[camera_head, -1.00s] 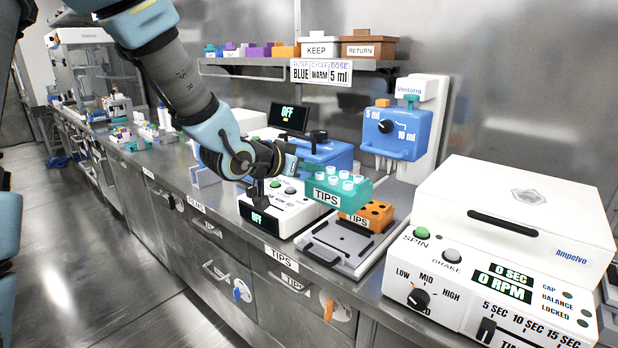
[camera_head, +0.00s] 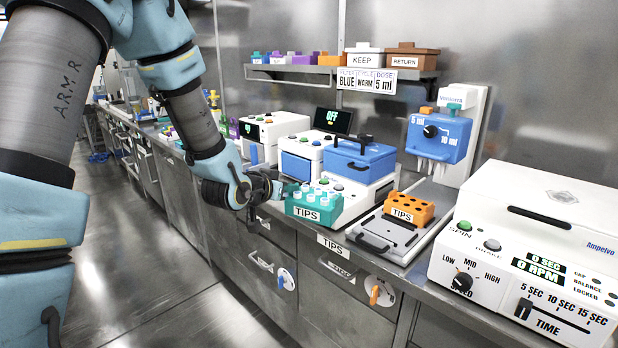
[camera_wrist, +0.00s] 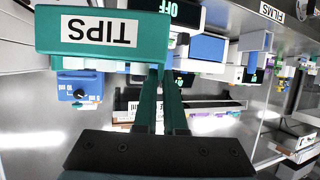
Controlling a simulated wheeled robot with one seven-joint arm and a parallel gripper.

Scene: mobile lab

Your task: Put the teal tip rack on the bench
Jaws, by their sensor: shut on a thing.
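The teal tip rack (camera_head: 312,205) has white tips on top and a TIPS label on its front. My gripper (camera_head: 277,190) is shut on it and holds it from the left side, in front of the bench's front edge area. In the wrist view the rack (camera_wrist: 150,35) appears upside down at the top left, at the ends of my gripper's two fingers (camera_wrist: 161,72). The steel bench (camera_head: 335,237) runs along the wall. Whether the rack touches anything below it cannot be told.
An orange tip rack (camera_head: 409,208) sits on a flat white device (camera_head: 368,243) right of the teal rack. A blue-lidded device (camera_head: 357,165) stands behind. A large white centrifuge (camera_head: 540,225) fills the right. A shelf (camera_head: 340,70) holds coloured boxes.

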